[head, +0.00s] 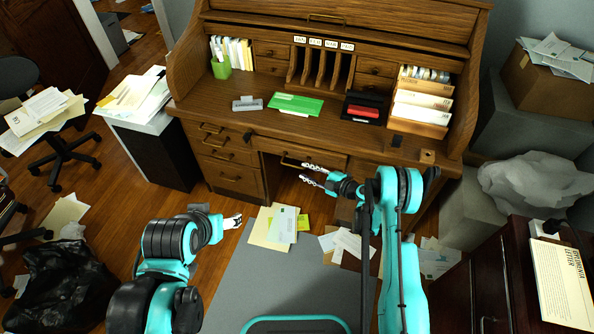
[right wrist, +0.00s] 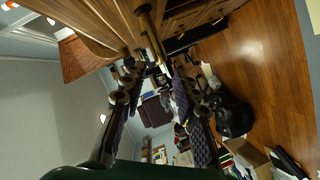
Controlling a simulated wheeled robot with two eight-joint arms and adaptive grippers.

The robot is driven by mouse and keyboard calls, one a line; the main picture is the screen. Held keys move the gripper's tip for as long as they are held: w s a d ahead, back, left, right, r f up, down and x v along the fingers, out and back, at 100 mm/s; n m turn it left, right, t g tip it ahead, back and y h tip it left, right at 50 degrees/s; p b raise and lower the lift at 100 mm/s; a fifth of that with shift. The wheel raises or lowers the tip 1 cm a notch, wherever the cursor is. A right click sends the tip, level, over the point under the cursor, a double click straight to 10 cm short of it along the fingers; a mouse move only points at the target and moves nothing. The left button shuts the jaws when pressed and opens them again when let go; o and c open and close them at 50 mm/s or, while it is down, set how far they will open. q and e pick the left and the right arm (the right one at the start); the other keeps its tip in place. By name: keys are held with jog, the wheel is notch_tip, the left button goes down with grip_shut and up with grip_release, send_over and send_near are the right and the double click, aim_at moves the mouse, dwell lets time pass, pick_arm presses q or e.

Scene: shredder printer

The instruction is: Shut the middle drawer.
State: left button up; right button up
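The middle drawer (head: 325,158) is in the wooden roll-top desk, under the desktop between the two side pedestals. It seems to stand out a little from the desk; how far is hard to tell. My right gripper (head: 306,174) is in front of the drawer, its two pale fingers apart and empty, near the brass handle. In the right wrist view, the gripper (right wrist: 163,72) shows a gap between its fingers, with the handle (right wrist: 148,30) just beyond the tips; contact cannot be told. My left gripper (head: 236,221) is low at the left, away from the desk; its opening is unclear.
Papers (head: 281,225) lie on the floor before the desk. A left pedestal (head: 230,160) with drawers stands beside the kneehole. A black bag (head: 60,280) is at lower left. A dark cabinet (head: 500,270) with a book on top stands at lower right.

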aim_at(296, 167)
jog(key=b+x, duration=0.2)
jog(key=x, duration=0.4)
jog(key=shift+w+a+f, duration=0.15)
jog(key=shift+a, duration=0.1)
jog(key=shift+w+a, duration=0.3)
jog(key=shift+a, duration=0.1)
grip_shut()
